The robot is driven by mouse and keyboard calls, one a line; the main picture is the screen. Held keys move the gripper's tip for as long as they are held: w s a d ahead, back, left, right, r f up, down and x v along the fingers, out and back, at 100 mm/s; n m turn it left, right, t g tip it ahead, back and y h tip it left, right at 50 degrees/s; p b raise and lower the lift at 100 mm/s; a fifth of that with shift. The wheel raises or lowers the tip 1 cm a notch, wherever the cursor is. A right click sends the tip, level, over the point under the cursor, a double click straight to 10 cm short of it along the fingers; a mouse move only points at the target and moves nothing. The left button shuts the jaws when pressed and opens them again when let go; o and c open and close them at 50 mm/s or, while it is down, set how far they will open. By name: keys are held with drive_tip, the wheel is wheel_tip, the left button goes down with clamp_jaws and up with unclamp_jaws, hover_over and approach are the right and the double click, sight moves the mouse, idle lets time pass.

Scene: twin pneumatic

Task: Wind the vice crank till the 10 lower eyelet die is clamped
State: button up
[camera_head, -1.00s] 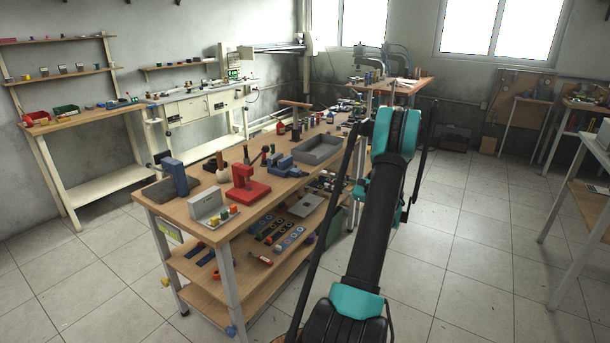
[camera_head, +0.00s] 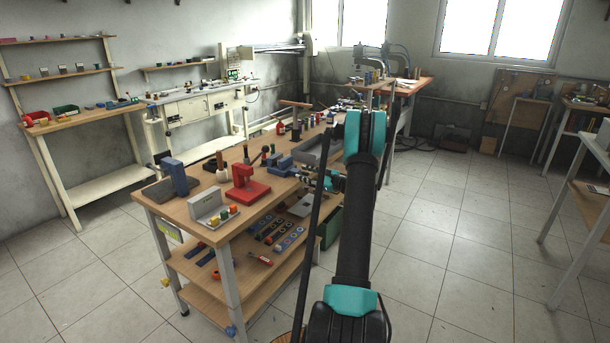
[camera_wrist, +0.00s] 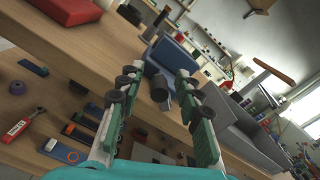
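The blue vice (camera_head: 281,165) sits on the workbench in the head view, left of the grey tray. In the wrist view the blue vice (camera_wrist: 174,57) lies just beyond my fingertips, with a dark round end (camera_wrist: 159,91) facing me between the fingers; I cannot tell whether this is the crank's hub. My gripper (camera_wrist: 157,74) is open, with nothing held between its green, black-padded fingers. In the head view my gripper (camera_head: 313,175) is small, at the bench's right edge beside the vice. I cannot make out the 10 lower eyelet die.
The grey tray (camera_head: 312,152) stands close to my gripper and also shows at right in the wrist view (camera_wrist: 243,130). A red press (camera_head: 244,184) stands nearer on the bench. The lower shelf (camera_head: 205,268) holds strips and tools.

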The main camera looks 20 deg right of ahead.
clamp_jaws()
drive_tip(key=shift+d+r+m, duration=0.1)
drive_tip(key=shift+m, duration=0.3)
idle(0.6)
drive_tip(key=shift+w+d+r+m, duration=0.2)
drive_tip(key=shift+w+d+m, duration=0.15)
drive_tip(key=shift+m, duration=1)
drive_tip(key=shift+w+d+r+m, duration=0.3)
drive_tip(key=shift+d+m, duration=0.1)
drive_tip(key=shift+m, duration=1)
drive_tip(key=shift+w+d+r+m, duration=0.15)
drive_tip(key=shift+w+d+m, duration=0.2)
drive_tip(key=shift+m, duration=1)
drive_tip(key=shift+d, duration=0.1)
unclamp_jaws()
